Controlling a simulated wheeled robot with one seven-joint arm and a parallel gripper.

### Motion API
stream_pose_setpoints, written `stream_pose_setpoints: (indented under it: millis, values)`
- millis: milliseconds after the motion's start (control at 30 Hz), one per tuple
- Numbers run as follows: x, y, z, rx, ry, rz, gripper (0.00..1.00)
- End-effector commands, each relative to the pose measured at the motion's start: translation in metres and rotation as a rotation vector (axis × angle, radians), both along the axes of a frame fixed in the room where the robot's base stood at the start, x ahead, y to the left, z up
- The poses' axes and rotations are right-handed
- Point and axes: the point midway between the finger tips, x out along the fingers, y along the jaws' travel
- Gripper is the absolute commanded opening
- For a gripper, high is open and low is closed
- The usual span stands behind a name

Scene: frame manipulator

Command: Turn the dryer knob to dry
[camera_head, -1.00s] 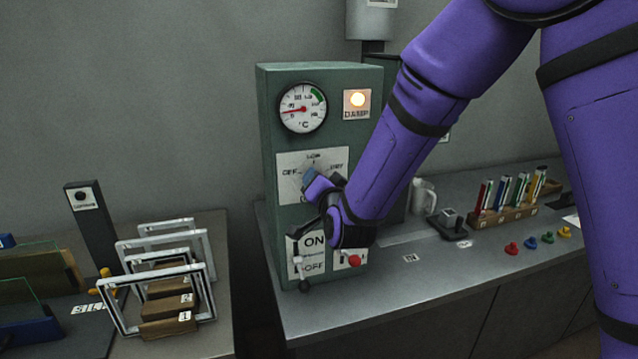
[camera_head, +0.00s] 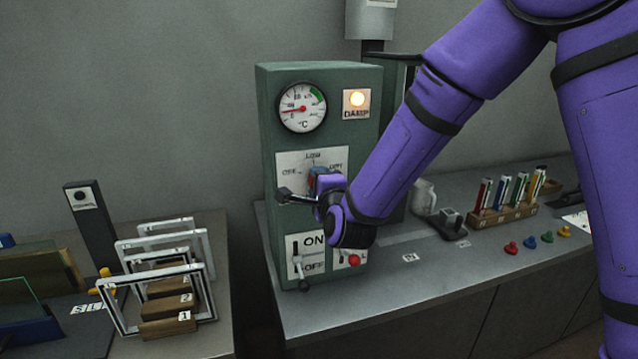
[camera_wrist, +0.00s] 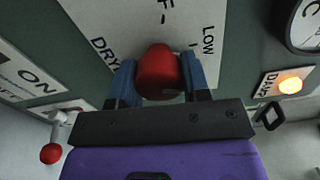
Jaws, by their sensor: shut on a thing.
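The dryer (camera_head: 268,110) is a green cabinet on the right-hand bench. Its white knob plate (camera_head: 292,165) carries the labels OFF, LOW and DRY. In the wrist view a red knob part (camera_wrist: 158,72) sits between the two blue fingers of my gripper (camera_wrist: 160,82), which is shut on it. The fingers lie between the DRY label (camera_wrist: 105,53) and the LOW label (camera_wrist: 208,40). In the head view my gripper (camera_head: 318,180) covers most of the knob, so its exact pointing is hard to tell. The DAMP lamp (camera_head: 357,100) glows orange.
A temperature gauge (camera_head: 302,108) is above. Metal frames (camera_head: 165,270) stand on the left bench. A marker rack (camera_head: 503,215) and coloured pieces (camera_head: 530,244) are at right.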

Motion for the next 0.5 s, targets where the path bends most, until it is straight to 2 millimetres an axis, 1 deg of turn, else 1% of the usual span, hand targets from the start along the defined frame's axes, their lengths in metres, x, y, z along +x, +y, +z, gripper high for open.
stream_pose_setpoints:
  millis: [500]
  values:
    - [0.0002,-0.0010,-0.0019,0.466,0.136,-0.003,0.20]
